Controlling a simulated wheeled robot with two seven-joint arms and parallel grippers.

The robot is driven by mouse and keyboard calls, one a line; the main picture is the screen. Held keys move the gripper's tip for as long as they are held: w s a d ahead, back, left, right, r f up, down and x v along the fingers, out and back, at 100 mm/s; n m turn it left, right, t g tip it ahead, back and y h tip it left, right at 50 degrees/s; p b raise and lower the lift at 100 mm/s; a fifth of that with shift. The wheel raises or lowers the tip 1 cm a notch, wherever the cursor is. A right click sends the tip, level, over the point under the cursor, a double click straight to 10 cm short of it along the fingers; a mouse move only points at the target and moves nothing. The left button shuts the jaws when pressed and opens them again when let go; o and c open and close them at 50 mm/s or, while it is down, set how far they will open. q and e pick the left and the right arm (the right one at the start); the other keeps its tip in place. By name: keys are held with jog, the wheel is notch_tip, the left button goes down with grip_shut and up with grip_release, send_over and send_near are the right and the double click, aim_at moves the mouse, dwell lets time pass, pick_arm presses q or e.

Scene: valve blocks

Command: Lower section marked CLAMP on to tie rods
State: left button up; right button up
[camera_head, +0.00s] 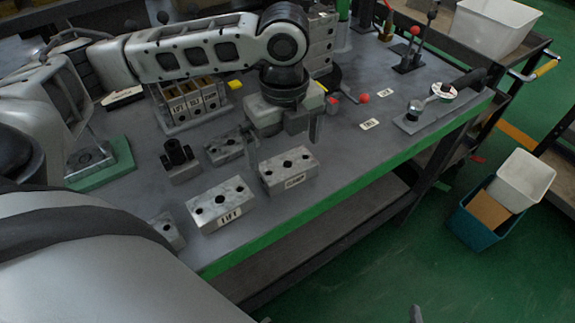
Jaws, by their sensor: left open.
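The section marked CLAMP (289,171) is a grey metal block with dark holes on top. It lies on the workbench near the green front edge. My left gripper (284,146) is open and empty, pointing down just behind and above this block. Its two fingers are spread apart, and I see nothing between them. I cannot make out the tie rods clearly; my left arm covers part of the bench's back. My right gripper is not clearly seen.
A block apparently marked LIFT (220,204) lies left of the CLAMP block. A plain block (226,147) and a dark fixture (180,160) sit behind. A labelled rack (187,121) and block stack (321,42) stand farther back. A lever tool (425,113) lies right.

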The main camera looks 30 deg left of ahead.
aim_at(287, 164)
pick_arm(q)
jog(key=shift+w+d+f+b, duration=0.1)
jog(key=shift+w+f+b, duration=0.1)
jog(key=shift+f, duration=1.15)
jog(key=shift+w+f+b, duration=0.1)
jog(key=shift+f+b, duration=0.05)
jog(key=shift+f, duration=1.2)
jog(key=c, duration=0.8)
jog(key=shift+r, duration=0.1)
jog(key=shift+c, duration=0.5)
jog(key=shift+r, duration=0.1)
